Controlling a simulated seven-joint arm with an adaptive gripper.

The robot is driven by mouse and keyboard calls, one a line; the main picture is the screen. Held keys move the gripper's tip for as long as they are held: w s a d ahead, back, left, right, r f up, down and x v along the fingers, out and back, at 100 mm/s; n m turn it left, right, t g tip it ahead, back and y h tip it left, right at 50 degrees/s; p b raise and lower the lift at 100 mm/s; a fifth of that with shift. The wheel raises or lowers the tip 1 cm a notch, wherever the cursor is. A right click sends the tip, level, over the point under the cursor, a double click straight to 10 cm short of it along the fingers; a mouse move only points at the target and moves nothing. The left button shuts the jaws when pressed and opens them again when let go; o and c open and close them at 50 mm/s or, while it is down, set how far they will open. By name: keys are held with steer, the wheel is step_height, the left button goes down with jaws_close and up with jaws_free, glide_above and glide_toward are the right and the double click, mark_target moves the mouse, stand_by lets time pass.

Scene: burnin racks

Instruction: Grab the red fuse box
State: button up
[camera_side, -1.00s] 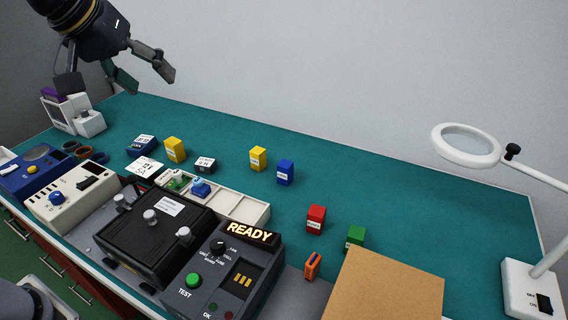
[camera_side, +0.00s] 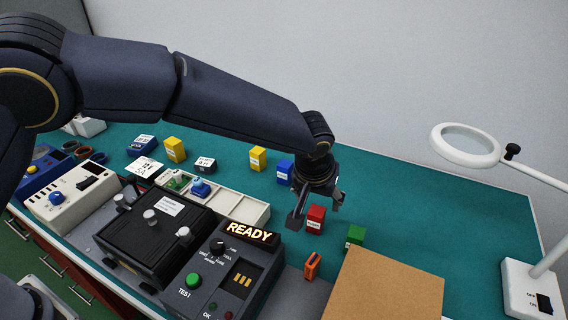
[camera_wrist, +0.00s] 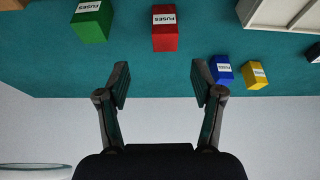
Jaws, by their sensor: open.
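The red fuse box (camera_side: 315,219) stands upright on the teal mat, with a white label on its front. My gripper (camera_side: 317,213) is just behind and above it in the side view, with one finger to each side of the box in the picture. In the wrist view the red fuse box (camera_wrist: 165,28) lies ahead of the gap between the two spread fingers (camera_wrist: 160,82). The fingers are open and empty, and I see no contact with the box.
A green fuse box (camera_side: 355,236) stands to the right, blue (camera_side: 285,172) and yellow (camera_side: 258,158) ones farther back. The right of the mat (camera_side: 450,215) is clear.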

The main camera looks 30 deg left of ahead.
mark_target(317, 210)
steer(key=x, duration=0.3)
steer(key=shift+w+f, duration=0.1)
steer(key=shift+f, duration=0.25)
steer(key=shift+a+x, duration=0.15)
steer(key=shift+x, duration=1.2)
steer(key=shift+a+x, duration=0.15)
steer(key=shift+x, duration=1.15)
steer(key=c, duration=1.2)
steer(key=shift+c, duration=0.2)
